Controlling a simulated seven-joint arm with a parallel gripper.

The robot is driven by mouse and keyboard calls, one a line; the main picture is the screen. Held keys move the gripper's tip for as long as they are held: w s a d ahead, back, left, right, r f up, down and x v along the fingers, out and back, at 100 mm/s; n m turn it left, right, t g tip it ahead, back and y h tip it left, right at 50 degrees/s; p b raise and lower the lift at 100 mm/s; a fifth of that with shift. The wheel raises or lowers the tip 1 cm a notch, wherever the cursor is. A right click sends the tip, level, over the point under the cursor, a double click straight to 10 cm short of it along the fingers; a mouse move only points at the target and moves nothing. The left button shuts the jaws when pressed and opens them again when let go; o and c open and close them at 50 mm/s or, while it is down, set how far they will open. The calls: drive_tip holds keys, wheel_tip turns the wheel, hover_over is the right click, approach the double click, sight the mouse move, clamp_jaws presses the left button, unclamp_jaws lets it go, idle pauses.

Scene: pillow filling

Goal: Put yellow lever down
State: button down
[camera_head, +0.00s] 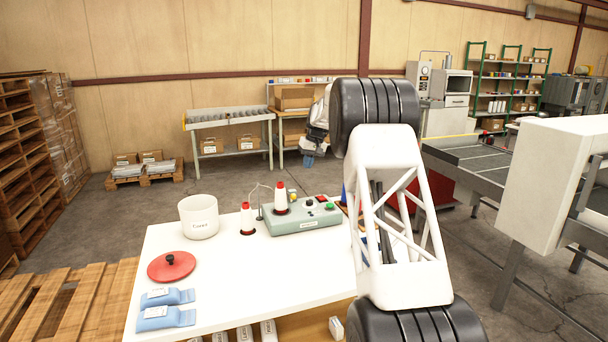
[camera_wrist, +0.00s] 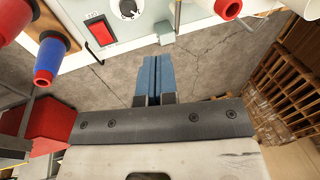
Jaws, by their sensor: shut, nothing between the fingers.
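A small yellow part (camera_head: 293,196), which may be the yellow lever, shows on the grey-green machine (camera_head: 305,219) on the white table in the head view. It is too small there to tell whether it is up or down. My gripper (camera_wrist: 155,62) has blue fingers pressed together and empty in the wrist view, above open floor just off the machine's edge. The machine's panel with a red switch (camera_wrist: 102,30) and a dial (camera_wrist: 129,9) lies beyond the fingertips.
A white pot (camera_head: 199,216), a red lid (camera_head: 171,266) and blue packets (camera_head: 165,308) are on the white table (camera_head: 225,271). Red-tipped white spools (camera_head: 247,219) stand by the machine. A blue spool (camera_wrist: 48,62) and a red box (camera_wrist: 50,122) are left in the wrist view.

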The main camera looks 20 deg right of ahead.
drive_tip(key=shift+v, duration=1.85)
drive_tip(key=shift+s, duration=0.2)
drive_tip(key=s+a+r+h, duration=0.1)
drive_tip(key=s+a+r, duration=0.35)
drive_tip(key=s, duration=0.75)
drive_tip(key=s+a+r, duration=0.3)
drive_tip(key=s+a, duration=0.3)
drive_tip(key=s, duration=0.5)
drive_tip(key=s+a+r+h, duration=0.1)
drive_tip(key=s+a+r, duration=0.35)
drive_tip(key=s, duration=0.75)
drive_tip(key=s+a+f, duration=0.2)
drive_tip(key=s+f, duration=0.3)
drive_tip(key=s, duration=0.8)
drive_tip(key=s+a+f+t, duration=0.1)
drive_tip(key=s+a+f, duration=0.2)
drive_tip(key=s, duration=1)
drive_tip(key=s+a+f+h, duration=0.1)
drive_tip(key=s+a+f, duration=0.2)
drive_tip(key=s+f, duration=0.4)
drive_tip(key=s, duration=0.6)
drive_tip(key=shift+t, duration=0.3)
